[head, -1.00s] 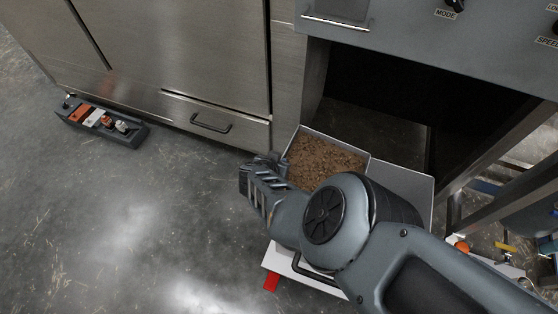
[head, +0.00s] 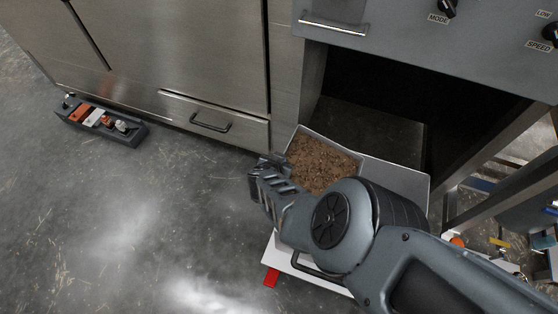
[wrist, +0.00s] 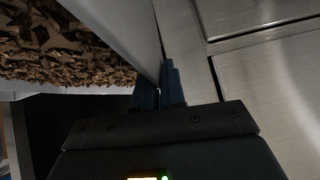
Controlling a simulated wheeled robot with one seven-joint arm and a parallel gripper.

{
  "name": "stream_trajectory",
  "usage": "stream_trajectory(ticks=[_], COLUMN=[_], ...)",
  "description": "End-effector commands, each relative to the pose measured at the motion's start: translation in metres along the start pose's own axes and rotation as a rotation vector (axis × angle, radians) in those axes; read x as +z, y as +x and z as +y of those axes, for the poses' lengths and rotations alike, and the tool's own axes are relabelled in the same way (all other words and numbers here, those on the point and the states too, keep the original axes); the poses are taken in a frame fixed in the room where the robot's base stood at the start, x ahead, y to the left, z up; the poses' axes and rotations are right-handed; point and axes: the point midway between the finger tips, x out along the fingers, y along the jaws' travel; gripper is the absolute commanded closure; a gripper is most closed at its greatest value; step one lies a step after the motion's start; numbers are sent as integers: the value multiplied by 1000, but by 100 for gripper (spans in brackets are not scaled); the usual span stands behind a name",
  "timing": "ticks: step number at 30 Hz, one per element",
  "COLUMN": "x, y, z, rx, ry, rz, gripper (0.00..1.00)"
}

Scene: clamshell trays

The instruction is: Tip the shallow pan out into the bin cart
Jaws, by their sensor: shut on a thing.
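The shallow pan (head: 356,153) has thin light-grey walls and holds a layer of brown chips (head: 318,166). It is in front of the dark opening under the machine. My gripper (head: 262,170) is at the pan's left side in the head view. In the wrist view my gripper (wrist: 161,86) is shut on the pan's pale wall (wrist: 125,28), with chips beyond it at the left. A white-edged piece with a dark handle (head: 312,268) and a red tab shows below my arm. It may be the bin cart, but my arm hides most of it.
A grey sheet-metal panel (head: 405,182) adjoins the pan's right side. Steel cabinets (head: 170,50) stand behind at the left. A dark caddy (head: 102,122) with small items lies on the floor. Machine legs (head: 500,165) stand at the right. The floor at the left is open.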

Motion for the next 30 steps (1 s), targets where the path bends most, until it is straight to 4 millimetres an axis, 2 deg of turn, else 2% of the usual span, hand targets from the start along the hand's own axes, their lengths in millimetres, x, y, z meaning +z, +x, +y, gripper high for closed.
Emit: stream_trajectory(ticks=[30], x=[-11], y=[-9], z=[3], rx=[-59], ry=[57], rz=[5], gripper=[100])
